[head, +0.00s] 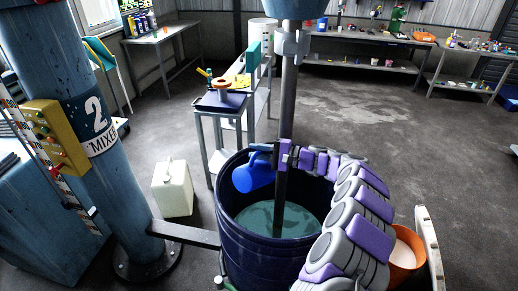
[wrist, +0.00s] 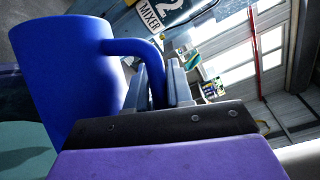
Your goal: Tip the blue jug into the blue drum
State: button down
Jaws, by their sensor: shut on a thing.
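The blue jug (head: 252,174) is tilted over the left part of the blue drum's opening. In the wrist view the jug (wrist: 70,75) fills the left side, with its handle between my fingers. My gripper (head: 277,152) is shut on that handle; its fingers also show in the wrist view (wrist: 162,88). The blue drum (head: 245,232) stands open, with greenish liquid (head: 262,218) inside. I cannot see what the jug holds, and no stream shows from it.
A grey mixer shaft (head: 287,100) runs down into the drum beside my gripper. The blue mixer column (head: 90,120) and a control box (head: 56,145) stand at left. A white canister (head: 172,190) is left of the drum, and an orange bucket (head: 405,255) is at right.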

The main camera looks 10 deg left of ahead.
jog(key=s+d+f+m+t+h, duration=0.1)
jog(key=d+f+m+t, duration=0.1)
jog(key=d, duration=0.6)
jog(key=d+f+m+t, duration=0.1)
jog(key=d+f+t, duration=0.15)
jog(key=d, duration=0.55)
jog(key=s+d+f+m+t+h, duration=0.1)
jog(key=s+d+m+t+h, duration=0.1)
jog(key=s+d, duration=0.6)
jog(key=shift+d+f+m+t, duration=0.4)
jog(key=shift+d+t, duration=0.45)
jog(key=shift+d, duration=0.3)
jog(key=shift+s, duration=0.15)
